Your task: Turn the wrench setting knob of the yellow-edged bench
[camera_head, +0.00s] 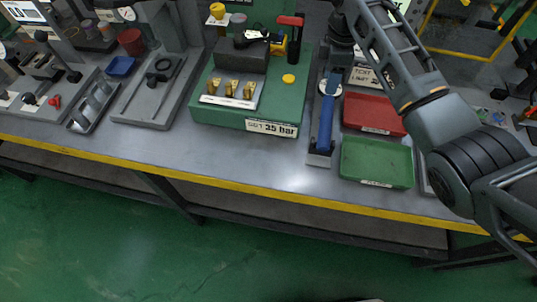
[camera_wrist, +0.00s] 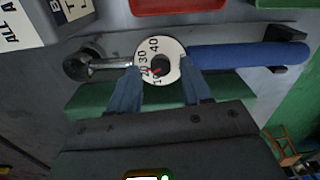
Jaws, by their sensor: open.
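The wrench (camera_head: 321,125) lies on the yellow-edged bench (camera_head: 200,172), with its blue handle toward the front edge. Its setting knob is a white dial (camera_head: 330,87) at the handle's far end. In the wrist view the dial (camera_wrist: 158,50) shows numbers including 40, 30 and 10, and a small red pointer near the low numbers. The blue handle (camera_wrist: 235,55) extends right and the metal shaft (camera_wrist: 105,66) left. My gripper (camera_wrist: 160,78) is open, its fingertips on either side of the dial's lower part. I cannot tell whether they touch it.
A red tray (camera_head: 373,113) and a green tray (camera_head: 376,162) sit right of the wrench. A green block (camera_head: 243,110) with brass valves and a "bar" setting label stands left. A grey stand (camera_head: 160,100) is farther left. The bench front is mostly clear.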

